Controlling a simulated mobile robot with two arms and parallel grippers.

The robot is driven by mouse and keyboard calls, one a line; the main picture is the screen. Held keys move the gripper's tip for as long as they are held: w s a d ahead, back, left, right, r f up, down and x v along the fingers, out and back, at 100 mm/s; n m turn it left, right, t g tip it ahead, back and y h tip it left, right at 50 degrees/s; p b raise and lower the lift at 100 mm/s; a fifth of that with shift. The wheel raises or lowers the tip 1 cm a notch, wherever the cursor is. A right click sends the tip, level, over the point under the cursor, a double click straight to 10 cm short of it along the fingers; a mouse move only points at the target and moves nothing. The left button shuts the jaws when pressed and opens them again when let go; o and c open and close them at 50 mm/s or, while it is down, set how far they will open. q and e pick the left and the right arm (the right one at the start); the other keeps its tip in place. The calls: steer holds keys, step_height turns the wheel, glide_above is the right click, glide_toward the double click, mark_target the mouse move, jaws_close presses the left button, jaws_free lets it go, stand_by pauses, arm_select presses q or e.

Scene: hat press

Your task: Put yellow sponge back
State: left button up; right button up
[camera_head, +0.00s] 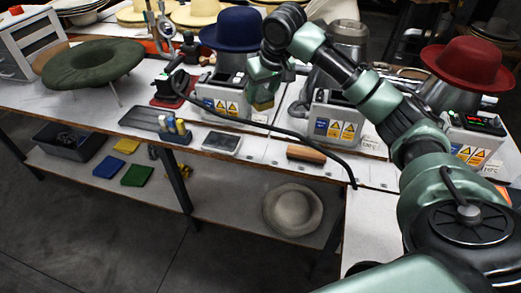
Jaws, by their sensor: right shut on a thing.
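My right gripper (264,92) hangs above the back of the workbench, between two hat press machines. It is shut on a small yellow-tan block, the yellow sponge (263,104), which shows just below the fingers. The fingers hide part of it. On the lower shelf lie a flat yellow pad (126,146), a blue pad (109,167) and a green pad (137,176). My left gripper is not in view.
Presses bear a blue hat (234,29) and a red hat (468,63). A wooden brush (306,154), a small scale-like device (221,143) and a holder with bottles (174,136) lie along the front of the bench. A black cable crosses the bench. A pale hat (292,210) is on the lower shelf.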

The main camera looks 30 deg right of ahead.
step_height(320, 180, down, 20)
steer(key=shift+r+p, duration=0.25)
steer(key=shift+p, duration=0.2)
steer(key=o, duration=1.2)
steer(key=shift+r, duration=0.1)
steer(key=v, duration=1.2)
